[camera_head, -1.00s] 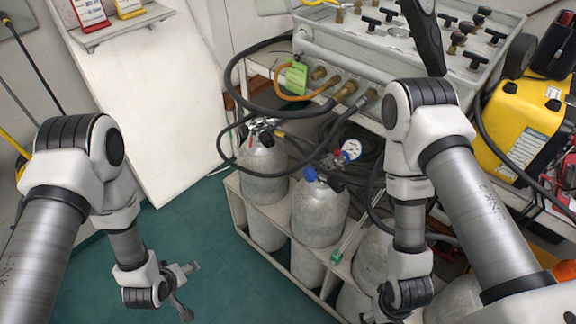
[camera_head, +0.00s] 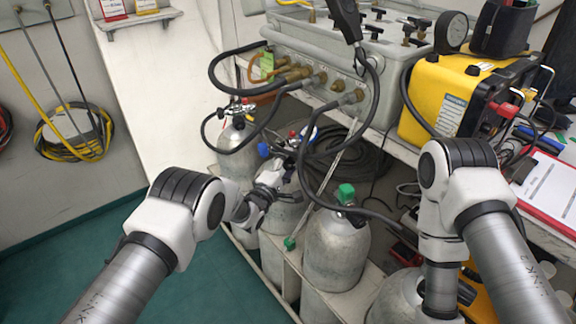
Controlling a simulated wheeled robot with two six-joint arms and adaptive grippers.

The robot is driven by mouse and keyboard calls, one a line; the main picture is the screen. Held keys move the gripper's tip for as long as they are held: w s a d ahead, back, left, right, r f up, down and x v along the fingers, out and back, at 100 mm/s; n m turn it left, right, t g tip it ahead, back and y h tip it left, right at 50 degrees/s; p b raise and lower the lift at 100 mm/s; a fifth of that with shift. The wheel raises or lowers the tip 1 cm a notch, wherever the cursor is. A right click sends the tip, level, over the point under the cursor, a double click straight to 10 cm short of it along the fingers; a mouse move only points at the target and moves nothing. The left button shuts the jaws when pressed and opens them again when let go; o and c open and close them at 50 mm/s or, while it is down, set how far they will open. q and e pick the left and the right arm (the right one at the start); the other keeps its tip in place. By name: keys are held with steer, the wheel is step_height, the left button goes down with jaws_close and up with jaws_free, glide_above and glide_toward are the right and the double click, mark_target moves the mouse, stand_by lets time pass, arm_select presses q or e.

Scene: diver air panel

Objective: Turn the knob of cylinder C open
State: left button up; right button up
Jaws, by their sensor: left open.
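Grey cylinders stand in a light rack. One at the back left (camera_head: 232,165) has a metal valve with dark and red parts. Beside it is a cylinder with a blue knob (camera_head: 263,150), partly hidden by my left gripper. A nearer cylinder (camera_head: 335,250) has a green knob (camera_head: 346,193) on top. Another (camera_head: 393,303) is cut off at the bottom. I cannot read which one is C. My left gripper (camera_head: 277,183) is open and empty, at the blue-knobbed cylinder's upper part; I cannot tell whether it touches. My right arm hangs at the right, its gripper below the picture.
Black hoses (camera_head: 375,115) loop from the grey panel box (camera_head: 330,60) down over the cylinders. A yellow case (camera_head: 445,92) and a red-edged clipboard (camera_head: 552,190) lie on the bench at right. The green floor (camera_head: 120,275) at left is clear.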

arm_select(q)
steer(key=shift+s+d+r, duration=0.1)
steer(key=c, duration=1.2)
steer(key=shift+o, duration=0.2)
steer(key=shift+f+n+t+b, duration=0.3)
steer(key=shift+t+b, duration=0.1)
steer(key=shift+b, duration=0.25)
steer(key=shift+r, duration=0.3)
steer(key=o, duration=1.2)
steer(key=shift+c, duration=0.2)
